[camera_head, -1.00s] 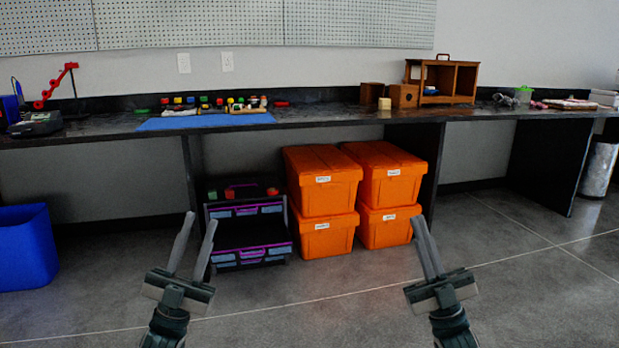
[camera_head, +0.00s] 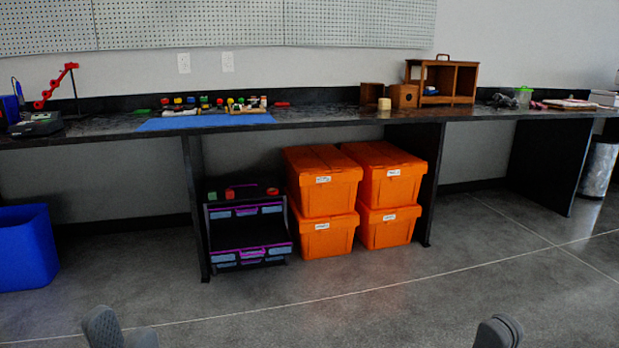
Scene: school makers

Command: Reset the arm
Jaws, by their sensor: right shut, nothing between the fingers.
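Whether my grippers hold anything cannot be seen.
A long dark workbench (camera_head: 330,117) runs along the wall, with a blue mat (camera_head: 200,121) and a wooden cabinet (camera_head: 462,82) on it. Below stand stacked orange bins (camera_head: 321,181) and a black drawer unit (camera_head: 249,232). A blue bin (camera_head: 26,247) is at left. The grey floor (camera_head: 310,290) is clear.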

